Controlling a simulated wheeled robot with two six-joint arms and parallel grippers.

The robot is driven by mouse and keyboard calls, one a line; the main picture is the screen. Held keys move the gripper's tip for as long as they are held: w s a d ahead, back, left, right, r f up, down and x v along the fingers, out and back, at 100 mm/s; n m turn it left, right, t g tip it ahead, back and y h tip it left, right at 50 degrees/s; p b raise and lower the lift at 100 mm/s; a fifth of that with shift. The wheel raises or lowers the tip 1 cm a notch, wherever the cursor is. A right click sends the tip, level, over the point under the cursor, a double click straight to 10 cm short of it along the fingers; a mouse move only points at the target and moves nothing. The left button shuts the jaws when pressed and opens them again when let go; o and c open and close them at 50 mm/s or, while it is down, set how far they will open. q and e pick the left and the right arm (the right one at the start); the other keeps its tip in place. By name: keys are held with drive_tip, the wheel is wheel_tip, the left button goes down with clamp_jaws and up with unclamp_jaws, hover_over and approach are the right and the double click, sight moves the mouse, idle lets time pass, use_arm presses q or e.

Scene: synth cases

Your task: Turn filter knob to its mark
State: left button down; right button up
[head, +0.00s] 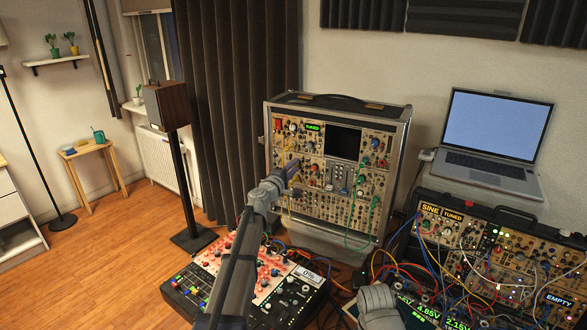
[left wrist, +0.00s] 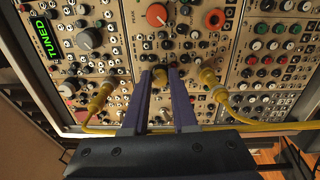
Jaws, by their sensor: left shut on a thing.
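My left gripper (head: 290,172) reaches the front of the upright synth case (head: 303,218) in the head view. I cannot read a filter label. A green TUNED display (left wrist: 42,38) is at the upper left of that view; it also shows in the head view (head: 313,127). My right gripper is not in view; only part of my right arm shows.
Yellow cable plugs (left wrist: 101,94) and (left wrist: 209,78) stand out on both sides of the fingers, with a yellow cable (left wrist: 270,126) below. A second synth case (head: 470,212) with many cables is at the right. A laptop (head: 494,135) sits on a shelf behind it.

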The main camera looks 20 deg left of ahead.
use_arm(q)
drive_tip(key=n, duration=0.4)
drive_tip(key=shift+n, duration=0.4)
drive_tip(key=n, duration=0.5)
drive_tip(key=shift+r, duration=0.1)
drive_tip(key=c, duration=0.7)
unclamp_jaws()
drive_tip(key=v, duration=0.7)
drive_tip(key=shift+s, duration=0.45)
